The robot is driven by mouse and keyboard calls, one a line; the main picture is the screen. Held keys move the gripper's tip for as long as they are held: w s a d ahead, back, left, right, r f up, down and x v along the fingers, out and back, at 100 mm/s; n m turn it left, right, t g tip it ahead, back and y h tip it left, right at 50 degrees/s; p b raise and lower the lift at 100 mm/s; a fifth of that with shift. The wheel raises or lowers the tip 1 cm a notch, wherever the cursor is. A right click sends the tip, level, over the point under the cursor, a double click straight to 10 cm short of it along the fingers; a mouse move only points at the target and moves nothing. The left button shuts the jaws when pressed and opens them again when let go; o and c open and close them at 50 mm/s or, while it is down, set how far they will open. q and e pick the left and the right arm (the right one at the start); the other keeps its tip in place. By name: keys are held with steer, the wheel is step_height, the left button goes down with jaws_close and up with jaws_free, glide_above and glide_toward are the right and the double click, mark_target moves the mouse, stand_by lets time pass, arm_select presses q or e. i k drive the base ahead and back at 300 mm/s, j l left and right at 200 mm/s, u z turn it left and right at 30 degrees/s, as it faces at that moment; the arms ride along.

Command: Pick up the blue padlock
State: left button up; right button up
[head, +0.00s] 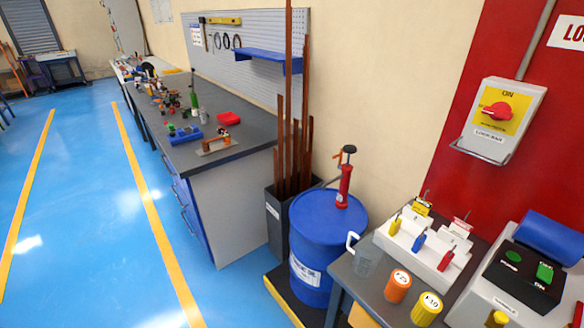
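The blue padlock (418,242) is a small blue body on the white stepped holder (402,252), on the grey table at the lower right. It sits between a yellow padlock (395,224) and a red padlock (446,260). It is too small to tell how it is held there. Neither of my grippers is in the head view, so I cannot see where they are relative to the padlock.
A control box (524,276) stands to the right. A blue drum (328,225) is left of the table. A rotary switch (497,112) is on the wall.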

mark_target(419, 242)
steer(key=z, duration=1.4)
